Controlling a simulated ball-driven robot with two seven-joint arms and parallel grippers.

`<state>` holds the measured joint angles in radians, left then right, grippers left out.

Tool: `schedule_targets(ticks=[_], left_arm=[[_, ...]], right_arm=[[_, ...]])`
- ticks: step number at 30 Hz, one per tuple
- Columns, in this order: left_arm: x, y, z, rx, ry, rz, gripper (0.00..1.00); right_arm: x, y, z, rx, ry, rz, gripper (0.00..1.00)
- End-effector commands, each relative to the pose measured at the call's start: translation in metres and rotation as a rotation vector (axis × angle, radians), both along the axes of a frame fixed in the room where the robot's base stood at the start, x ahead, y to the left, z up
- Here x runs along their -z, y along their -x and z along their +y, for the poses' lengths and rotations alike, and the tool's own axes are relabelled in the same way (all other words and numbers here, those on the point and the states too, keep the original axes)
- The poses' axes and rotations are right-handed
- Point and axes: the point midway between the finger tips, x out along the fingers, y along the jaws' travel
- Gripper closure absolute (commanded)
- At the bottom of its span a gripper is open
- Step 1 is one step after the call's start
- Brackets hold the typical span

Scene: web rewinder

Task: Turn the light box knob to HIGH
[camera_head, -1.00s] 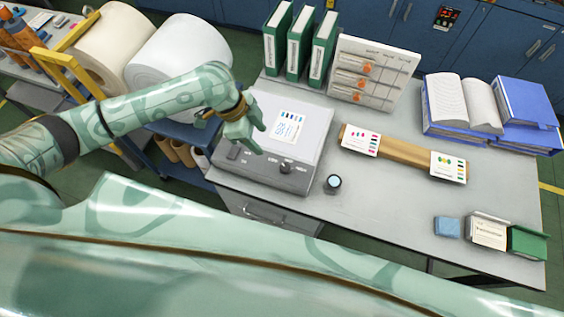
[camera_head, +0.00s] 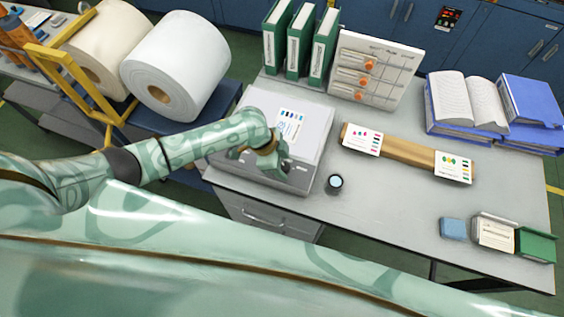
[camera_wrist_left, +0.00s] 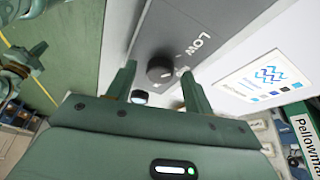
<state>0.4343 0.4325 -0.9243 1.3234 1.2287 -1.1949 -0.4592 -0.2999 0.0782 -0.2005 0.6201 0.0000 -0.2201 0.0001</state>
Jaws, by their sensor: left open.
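The light box (camera_head: 318,118) stands on the grey bench, with a bright top and a grey front panel. Its dark round knob (camera_wrist_left: 160,69) shows in the left wrist view on that panel, beside the printed word LOW. Its exact pointer setting is too small to read. My left gripper (camera_wrist_left: 158,72) is open, with one finger on each side of the knob in that view; I cannot tell whether they touch it. In the head view the left gripper (camera_head: 284,172) is over the panel's right part and hides the knob. My right gripper is not in view.
A small round loupe (camera_head: 335,182) stands right of the light box. A brown strip with colour cards (camera_head: 408,152) lies farther right. Green binders (camera_head: 299,45) and a white rack (camera_head: 373,72) stand behind. The bench front centre is clear.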

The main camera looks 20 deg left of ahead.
Motion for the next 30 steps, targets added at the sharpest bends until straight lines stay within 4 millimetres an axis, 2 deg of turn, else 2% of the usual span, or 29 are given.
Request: schedule_targets(ticks=[3,8,20,30], left_arm=[[-0.001,0.000,0.000,0.000,0.000,0.000,0.48],[-0.001,0.000,0.000,0.000,0.000,0.000,0.92],[-0.001,-0.002,0.000,0.049,0.002,-0.002,0.93],[0.000,-0.004,0.000,0.286,0.002,-0.002,0.93]], right_arm=[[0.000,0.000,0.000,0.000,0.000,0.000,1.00],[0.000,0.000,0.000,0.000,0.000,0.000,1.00],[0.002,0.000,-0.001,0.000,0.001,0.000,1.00],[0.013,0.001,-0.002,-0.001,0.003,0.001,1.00]])
